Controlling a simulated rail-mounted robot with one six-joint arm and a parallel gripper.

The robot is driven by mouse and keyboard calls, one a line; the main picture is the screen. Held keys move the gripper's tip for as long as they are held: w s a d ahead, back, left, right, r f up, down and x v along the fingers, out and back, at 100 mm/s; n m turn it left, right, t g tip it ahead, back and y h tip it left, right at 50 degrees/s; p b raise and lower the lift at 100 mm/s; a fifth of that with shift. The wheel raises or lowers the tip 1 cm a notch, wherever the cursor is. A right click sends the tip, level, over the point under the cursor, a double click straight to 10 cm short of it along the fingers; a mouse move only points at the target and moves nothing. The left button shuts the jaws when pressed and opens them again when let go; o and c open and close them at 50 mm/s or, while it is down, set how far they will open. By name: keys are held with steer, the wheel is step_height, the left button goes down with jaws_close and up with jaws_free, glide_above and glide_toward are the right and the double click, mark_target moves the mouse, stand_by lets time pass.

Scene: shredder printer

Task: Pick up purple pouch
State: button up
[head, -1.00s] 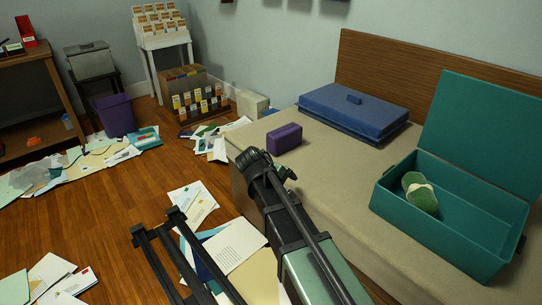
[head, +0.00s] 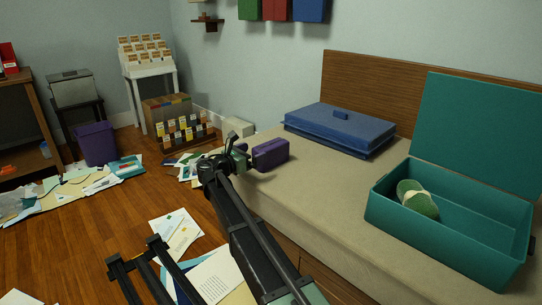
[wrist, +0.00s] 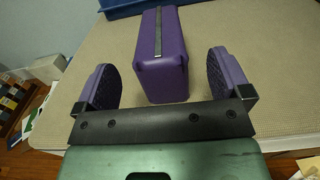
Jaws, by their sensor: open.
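The purple pouch (head: 270,154) lies on the beige bed-like surface near its left edge. In the wrist view the pouch (wrist: 163,60) is a purple block with a dark strip along its top, and its near end lies between my two fingers. My gripper (wrist: 163,88) is open, with a purple-looking pad on each side of the pouch and a visible gap to both sides. In the head view my gripper (head: 240,156) is at the pouch's left end, and part of it is hidden by my arm.
A blue case (head: 340,128) lies behind the pouch. An open teal box (head: 450,232) with a green item (head: 417,199) inside stands at the right. Papers (head: 175,237) litter the wooden floor. A purple bin (head: 97,144) stands at the far left. The surface (head: 330,190) between pouch and teal box is clear.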

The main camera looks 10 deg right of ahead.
mark_target(262, 148)
steer(key=x, duration=0.5)
steer(key=shift+w, duration=0.1)
steer(key=c, duration=1.1)
step_height(262, 148, up, 20)
steer(key=p, duration=2)
